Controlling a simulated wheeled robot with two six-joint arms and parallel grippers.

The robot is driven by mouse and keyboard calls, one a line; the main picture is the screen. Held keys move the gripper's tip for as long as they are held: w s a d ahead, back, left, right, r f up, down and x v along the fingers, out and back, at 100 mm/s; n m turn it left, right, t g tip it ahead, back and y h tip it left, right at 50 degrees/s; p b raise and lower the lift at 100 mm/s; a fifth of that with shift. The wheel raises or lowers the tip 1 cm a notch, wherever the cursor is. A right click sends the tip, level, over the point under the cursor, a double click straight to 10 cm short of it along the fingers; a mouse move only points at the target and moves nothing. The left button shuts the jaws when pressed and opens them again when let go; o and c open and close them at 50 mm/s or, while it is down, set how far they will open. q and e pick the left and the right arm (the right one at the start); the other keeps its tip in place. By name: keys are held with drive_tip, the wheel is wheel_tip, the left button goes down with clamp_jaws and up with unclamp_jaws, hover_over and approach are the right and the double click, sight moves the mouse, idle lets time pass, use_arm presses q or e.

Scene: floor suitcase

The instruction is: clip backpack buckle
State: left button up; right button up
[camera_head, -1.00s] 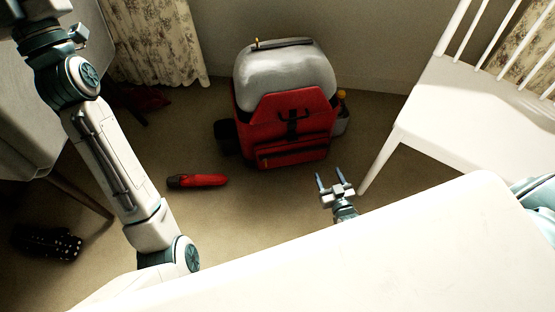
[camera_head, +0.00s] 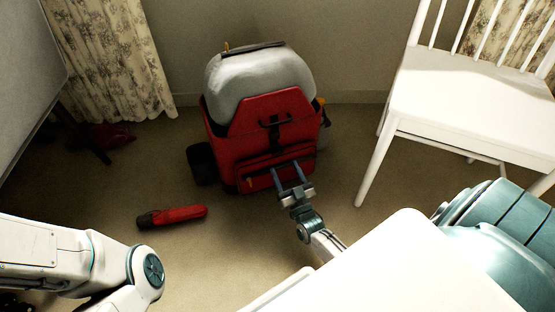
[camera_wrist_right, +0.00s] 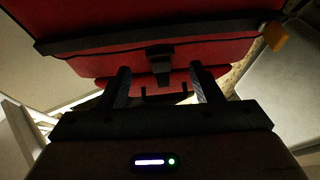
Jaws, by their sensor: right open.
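A red backpack (camera_head: 262,125) with a grey top stands upright on the floor near the back wall. A dark buckle and strap (camera_head: 274,131) run down the middle of its front. In the right wrist view the dark buckle (camera_wrist_right: 160,58) shows ahead of my fingers, against the red cloth. My right gripper (camera_head: 285,168) is open, its two fingers pointing at the lower front of the backpack, below the buckle. I cannot tell whether the fingertips touch the cloth. Nothing shows between the fingers in the head view. My left gripper is out of view; only its arm shows.
A red and black flashlight-like object (camera_head: 172,216) lies on the floor left of the backpack. A white chair (camera_head: 455,108) stands to the right. A dark roll (camera_head: 201,163) sits at the backpack's left side. Carpet between them is clear.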

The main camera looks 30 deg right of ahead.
sight(278, 154)
drive_tip(key=b+x, duration=0.2)
drive_tip(key=x, duration=0.4)
drive_tip(key=shift+w+f, duration=0.1)
drive_tip(key=shift+c, duration=0.5)
clamp_jaws()
wheel_tip(278, 154, up, 2)
drive_tip(key=p, duration=0.3)
drive_tip(key=shift+r+p, duration=0.3)
drive_tip(key=shift+r, duration=0.15)
drive_tip(key=shift+f, duration=0.15)
